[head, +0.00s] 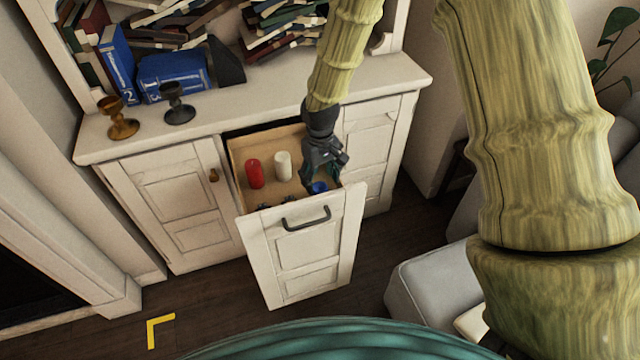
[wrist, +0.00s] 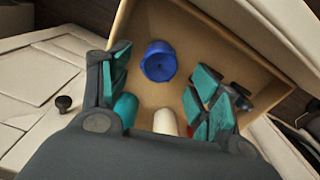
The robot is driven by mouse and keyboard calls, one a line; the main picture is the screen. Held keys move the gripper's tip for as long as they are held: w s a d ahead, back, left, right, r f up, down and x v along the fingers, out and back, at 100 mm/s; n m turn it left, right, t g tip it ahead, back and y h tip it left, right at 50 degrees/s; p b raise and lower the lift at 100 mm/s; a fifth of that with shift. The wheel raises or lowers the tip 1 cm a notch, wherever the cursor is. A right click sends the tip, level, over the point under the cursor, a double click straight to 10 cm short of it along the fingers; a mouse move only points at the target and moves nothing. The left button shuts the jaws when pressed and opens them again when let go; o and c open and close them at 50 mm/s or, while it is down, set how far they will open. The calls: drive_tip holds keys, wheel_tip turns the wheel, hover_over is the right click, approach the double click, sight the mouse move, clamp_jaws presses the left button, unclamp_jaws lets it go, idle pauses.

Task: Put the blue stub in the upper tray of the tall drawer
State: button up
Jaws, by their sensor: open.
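The tall drawer (head: 300,245) is pulled out of the white cabinet, and its wooden tray (head: 238,160) is open at the top. The blue stub (head: 318,187) is in the tray near its front right; in the wrist view the stub (wrist: 158,62) is a short, round, deep-blue piece. My gripper (head: 320,176) is over the right side of the tray, pointing down. In the wrist view my gripper (wrist: 158,85) is open, its teal-padded fingers on either side of the view and the stub ahead between them. No contact with the stub shows.
A red candle (head: 255,173) and a white candle (head: 283,165) stand in the tray, left of my gripper. Small dark items (head: 263,204) lie by the drawer front. Goblets (head: 178,103) and blue books (head: 172,75) stand on the cabinet top. A grey seat (head: 435,285) is at right.

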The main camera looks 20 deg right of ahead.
sight(320, 187)
wheel_tip(320, 187, up, 8)
drive_tip(key=shift+r, duration=0.15)
idle(0.3)
